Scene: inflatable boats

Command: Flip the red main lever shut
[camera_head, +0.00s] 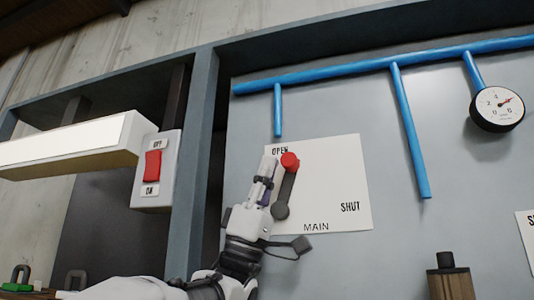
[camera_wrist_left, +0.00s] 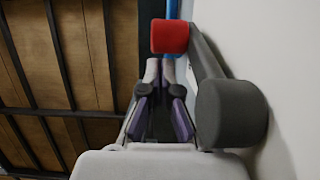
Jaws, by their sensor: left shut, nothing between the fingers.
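The main lever has a red knob (camera_head: 290,161) on a dark grey arm (camera_head: 286,187) that turns on a round grey hub (camera_head: 280,211). It is mounted on a white plate (camera_head: 330,180) marked OPEN, SHUT and MAIN. The lever points up, close to the OPEN label. My left gripper (camera_head: 267,163) is just left of the lever, fingers pointing up and shut with nothing between them. In the left wrist view the red knob (camera_wrist_left: 170,36) stands just beyond the fingertips (camera_wrist_left: 160,66), with the grey hub (camera_wrist_left: 231,113) to their right. Whether they touch the knob I cannot tell.
A switch box with a red rocker (camera_head: 153,164) and a lit white lamp (camera_head: 75,146) are at left. Blue pipes (camera_head: 408,130) and a round gauge (camera_head: 498,108) are on the panel. A wooden-bodied item (camera_head: 454,284) stands at lower right.

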